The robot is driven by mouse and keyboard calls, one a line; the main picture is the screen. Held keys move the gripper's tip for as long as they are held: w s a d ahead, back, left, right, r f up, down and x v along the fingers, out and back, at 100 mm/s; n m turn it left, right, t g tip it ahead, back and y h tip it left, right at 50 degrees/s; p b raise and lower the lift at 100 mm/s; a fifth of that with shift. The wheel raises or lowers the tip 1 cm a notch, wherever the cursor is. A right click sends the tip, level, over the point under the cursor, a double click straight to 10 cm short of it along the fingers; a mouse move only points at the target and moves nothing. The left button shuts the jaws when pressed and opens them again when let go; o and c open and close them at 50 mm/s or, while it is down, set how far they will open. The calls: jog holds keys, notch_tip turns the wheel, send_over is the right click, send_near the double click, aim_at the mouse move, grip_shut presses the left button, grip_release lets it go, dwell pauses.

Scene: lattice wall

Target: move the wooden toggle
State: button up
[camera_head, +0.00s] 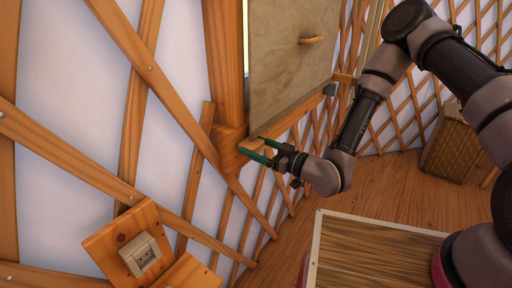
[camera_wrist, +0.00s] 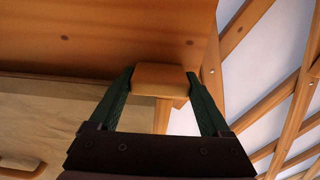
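The wooden toggle (camera_wrist: 160,80) is a small, light-brown block with rounded edges on the wooden frame beside the panel's corner. In the wrist view it fills the gap between the green fingers of my gripper (camera_wrist: 161,88), with one finger against each side. In the head view my gripper (camera_head: 260,151) is at the lower corner of the window frame, and the toggle (camera_head: 258,146) shows only partly between the fingers.
A beige panel (camera_head: 290,75) with a wooden handle (camera_head: 311,40) is set in the wooden frame just above my gripper. Crossed lattice slats (camera_head: 160,85) surround it. A socket on a wooden board (camera_head: 140,254) is at lower left.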

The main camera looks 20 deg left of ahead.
jog(key=shift+o, duration=1.2)
jog(key=shift+d, duration=0.1)
jog(key=v, duration=1)
jog(key=shift+d, duration=0.3)
jog(key=shift+s, duration=0.1)
